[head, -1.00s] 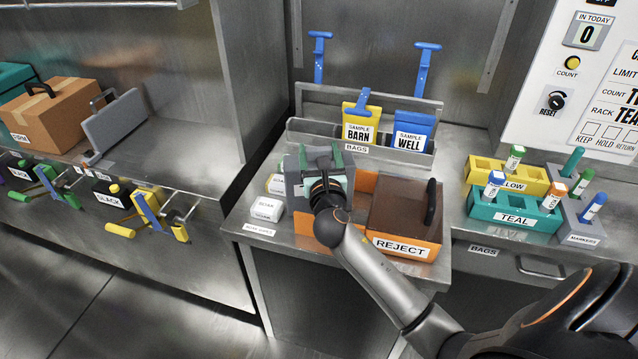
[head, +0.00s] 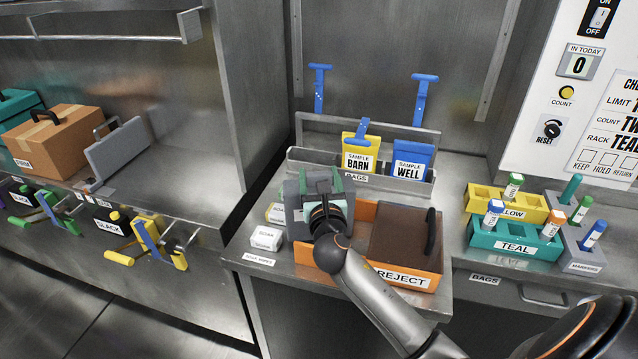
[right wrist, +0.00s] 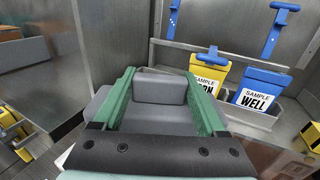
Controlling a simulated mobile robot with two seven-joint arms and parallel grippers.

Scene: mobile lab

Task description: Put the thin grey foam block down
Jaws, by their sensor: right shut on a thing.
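The thin grey foam block (head: 292,206) is in my right gripper (head: 322,186), above the left part of the orange REJECT box in the head view. The gripper and arm hide part of the block. In the right wrist view, the green fingers of this gripper (right wrist: 165,100) are on either side of grey material (right wrist: 155,122), with a smaller raised grey part (right wrist: 160,88) farther forward. I cannot tell whether the block touches anything below. My left gripper is not in view.
The orange REJECT box (head: 425,281) has a brown panel on its right side. Behind is a metal holder with the yellow BARN (head: 361,155) and blue WELL (head: 411,160) bags. The teal rack (head: 515,240) stands right.

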